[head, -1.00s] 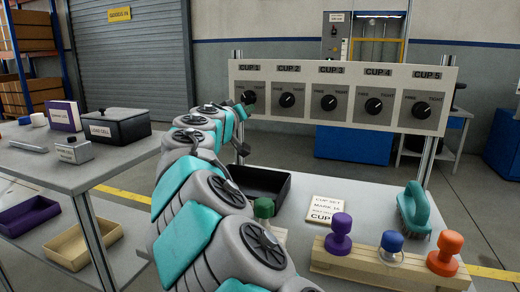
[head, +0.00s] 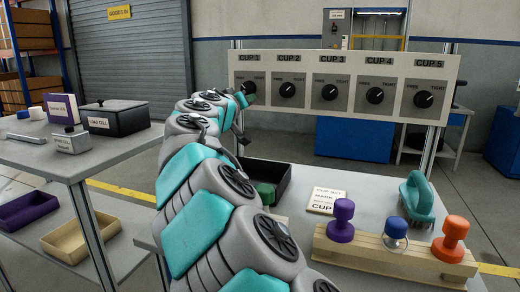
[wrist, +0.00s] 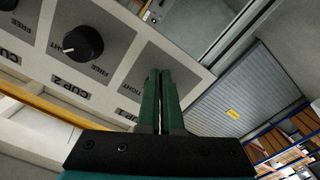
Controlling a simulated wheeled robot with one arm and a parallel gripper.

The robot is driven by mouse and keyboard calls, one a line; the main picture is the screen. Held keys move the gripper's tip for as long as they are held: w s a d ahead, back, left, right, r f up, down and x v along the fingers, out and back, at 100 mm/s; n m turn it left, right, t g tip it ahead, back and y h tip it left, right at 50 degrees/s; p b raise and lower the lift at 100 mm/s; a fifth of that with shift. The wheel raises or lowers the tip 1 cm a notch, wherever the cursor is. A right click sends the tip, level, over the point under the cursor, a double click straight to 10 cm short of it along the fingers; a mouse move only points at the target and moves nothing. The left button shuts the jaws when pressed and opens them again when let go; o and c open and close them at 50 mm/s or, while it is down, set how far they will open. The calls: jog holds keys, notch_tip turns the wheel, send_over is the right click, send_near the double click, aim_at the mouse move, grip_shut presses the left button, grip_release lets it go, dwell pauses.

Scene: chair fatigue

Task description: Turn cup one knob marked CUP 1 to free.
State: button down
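The CUP 1 knob (head: 249,87) is a dark round knob at the left end of the white panel, with FREE at left and TIGHT at right on such plates. My gripper (head: 242,99) is at this knob's lower left in the head view. In the wrist view my gripper's two green fingers (wrist: 160,98) lie side by side with only a thin gap, over the CUP 1 plate (wrist: 147,75). They hide the CUP 1 knob there, so I cannot tell its pointer's direction or whether the fingers touch it.
The CUP 2 knob (head: 287,90) is close on the right and also shows in the wrist view (wrist: 82,43). Below the panel are a black tray (head: 284,181), a brush (head: 417,193) and a wooden stand (head: 375,259) with several coloured stamps. A side table stands left.

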jog(key=shift+s+d+f+b, duration=0.1)
jog(key=shift+f+b, duration=0.2)
jog(key=shift+b, duration=0.35)
jog(key=b+v, duration=0.2)
jog(key=v, duration=0.4)
jog(key=shift+b, duration=0.35)
jog(key=shift+d, duration=0.1)
